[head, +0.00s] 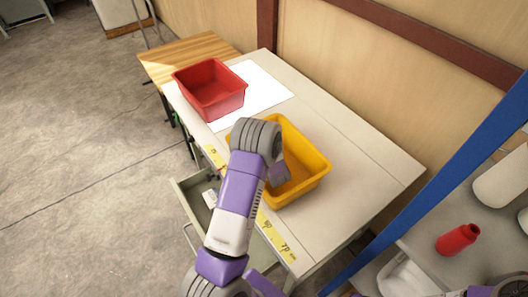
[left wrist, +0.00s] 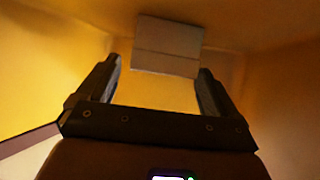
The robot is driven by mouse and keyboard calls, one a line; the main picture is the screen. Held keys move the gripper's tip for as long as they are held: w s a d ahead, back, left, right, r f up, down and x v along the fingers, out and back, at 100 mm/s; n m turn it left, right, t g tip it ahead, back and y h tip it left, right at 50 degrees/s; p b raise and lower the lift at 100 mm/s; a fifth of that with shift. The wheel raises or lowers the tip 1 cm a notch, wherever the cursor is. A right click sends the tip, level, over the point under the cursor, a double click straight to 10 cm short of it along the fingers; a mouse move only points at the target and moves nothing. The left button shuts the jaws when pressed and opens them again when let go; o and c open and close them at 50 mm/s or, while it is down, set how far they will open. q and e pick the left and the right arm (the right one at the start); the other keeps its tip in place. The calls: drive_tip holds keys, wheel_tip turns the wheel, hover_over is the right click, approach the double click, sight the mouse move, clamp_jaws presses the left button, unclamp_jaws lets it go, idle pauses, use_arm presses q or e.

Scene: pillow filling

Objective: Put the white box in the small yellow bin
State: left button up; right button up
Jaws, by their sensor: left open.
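The yellow bin (head: 318,170) stands on the table, and its inside walls (left wrist: 45,75) fill most of the left wrist view. My left gripper reaches down into the bin; its open fingers show in the left wrist view (left wrist: 160,68). The white box (left wrist: 168,45), looking greyish in shadow with a line across it, is inside the bin just beyond the fingertips. Nothing is visibly held between the fingers. I cannot tell whether a finger touches the box. In the head view my arm and the bin hide the box. My right gripper is not in view.
A red bin (head: 212,88) stands on a white sheet (head: 262,85) at the table's far end. An open drawer (head: 199,200) sticks out from the near side. A blue post (head: 440,180) and a shelf with a red bottle (head: 458,240) are at the right.

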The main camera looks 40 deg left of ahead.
use_arm(q)
drive_tip(key=shift+s+d+r, duration=0.1)
drive_tip(key=shift+d+r, duration=0.15)
drive_tip(key=shift+r, duration=0.1)
drive_tip(key=v, duration=0.7)
drive_tip(key=shift+f+p, duration=0.1)
drive_tip(key=shift+p, duration=0.25)
